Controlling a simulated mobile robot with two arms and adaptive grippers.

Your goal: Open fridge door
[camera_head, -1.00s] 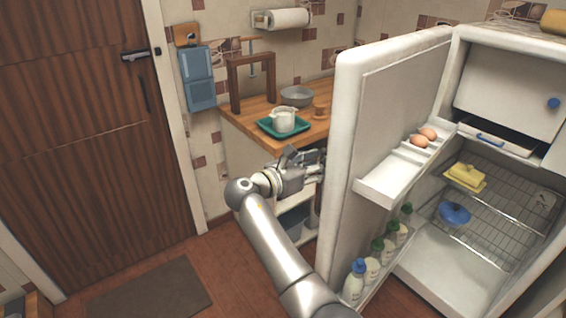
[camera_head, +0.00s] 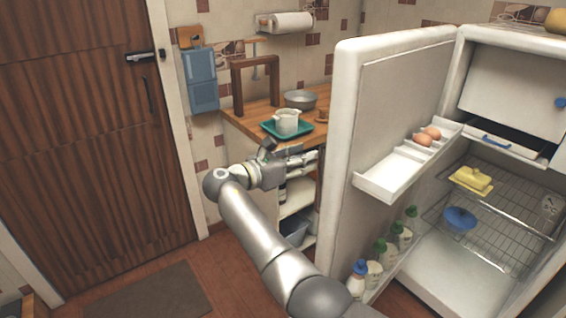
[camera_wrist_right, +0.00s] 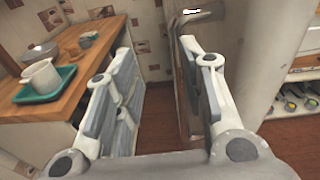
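The white fridge door (camera_head: 345,150) stands wide open, swung out to the left of the fridge body (camera_head: 455,250). Its inner side, with shelves, faces the head camera. My right gripper (camera_head: 303,158) is just left of the door's free edge, apart from it in the head view. In the right wrist view, its two fingers (camera_wrist_right: 158,80) are spread with nothing between them. A grey metal handle (camera_wrist_right: 202,14) shows past the right finger on the door's outer side, which is hidden in the head view. My left gripper is not in view.
Eggs (camera_head: 428,136) and bottles (camera_head: 384,252) sit in the door shelves. A wooden counter (camera_head: 245,118) with a teal tray (camera_head: 268,127) and white pot (camera_head: 286,122) stands left of the door. A brown mat (camera_head: 150,292) lies on the floor before the closed wooden door (camera_head: 80,150).

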